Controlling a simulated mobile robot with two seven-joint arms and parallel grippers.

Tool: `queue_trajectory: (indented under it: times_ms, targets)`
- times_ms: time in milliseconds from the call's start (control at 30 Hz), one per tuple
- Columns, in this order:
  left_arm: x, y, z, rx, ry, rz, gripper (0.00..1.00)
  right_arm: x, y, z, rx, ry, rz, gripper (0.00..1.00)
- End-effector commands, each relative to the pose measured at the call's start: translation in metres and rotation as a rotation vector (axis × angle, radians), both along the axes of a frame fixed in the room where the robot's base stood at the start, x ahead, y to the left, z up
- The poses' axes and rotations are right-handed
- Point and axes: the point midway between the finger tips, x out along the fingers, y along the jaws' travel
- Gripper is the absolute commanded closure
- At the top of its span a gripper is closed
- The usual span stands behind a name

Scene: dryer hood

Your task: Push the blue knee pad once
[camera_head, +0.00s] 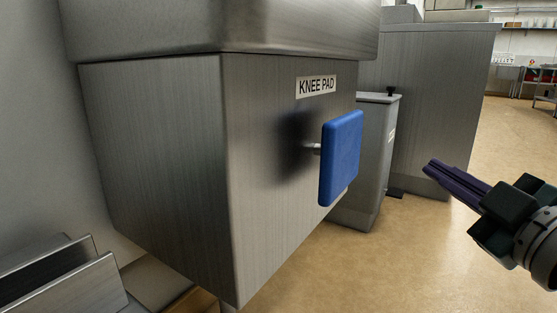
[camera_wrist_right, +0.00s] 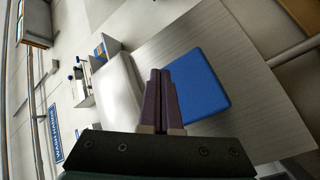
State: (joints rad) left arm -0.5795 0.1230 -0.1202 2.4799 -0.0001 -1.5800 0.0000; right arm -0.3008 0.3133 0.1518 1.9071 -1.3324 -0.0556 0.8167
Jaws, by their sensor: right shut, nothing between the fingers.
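My left gripper is not in view.
A grey pedal bin (camera_head: 367,165) stands behind the pad, with a larger steel unit (camera_head: 440,100) beyond it. Metal panels (camera_head: 60,280) lean at the lower left. The tan floor (camera_head: 400,260) is open in front of the pad and to the right.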

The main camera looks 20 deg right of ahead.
Motion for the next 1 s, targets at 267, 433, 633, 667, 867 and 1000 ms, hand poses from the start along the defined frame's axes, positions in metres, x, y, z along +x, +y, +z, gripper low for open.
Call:
queue_trajectory:
  times_ms: [267,433,633,667,867,1000]
  targets:
    - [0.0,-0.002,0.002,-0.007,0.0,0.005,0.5,0.004,0.003,0.001,0.002,0.0,-0.001,1.0]
    - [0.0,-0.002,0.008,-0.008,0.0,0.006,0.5,0.018,0.015,0.002,0.004,0.0,-0.001,1.0]
    - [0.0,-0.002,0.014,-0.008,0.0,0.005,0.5,0.04,0.034,0.002,0.003,-0.001,-0.002,1.0]
    - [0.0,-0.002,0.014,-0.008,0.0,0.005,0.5,0.044,0.037,0.002,0.002,-0.002,-0.001,1.0]
    - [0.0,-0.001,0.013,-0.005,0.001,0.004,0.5,0.06,0.051,0.0,0.003,-0.001,-0.002,1.0]
    - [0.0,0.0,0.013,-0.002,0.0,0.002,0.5,0.065,0.056,0.0,0.001,0.0,-0.001,1.0]
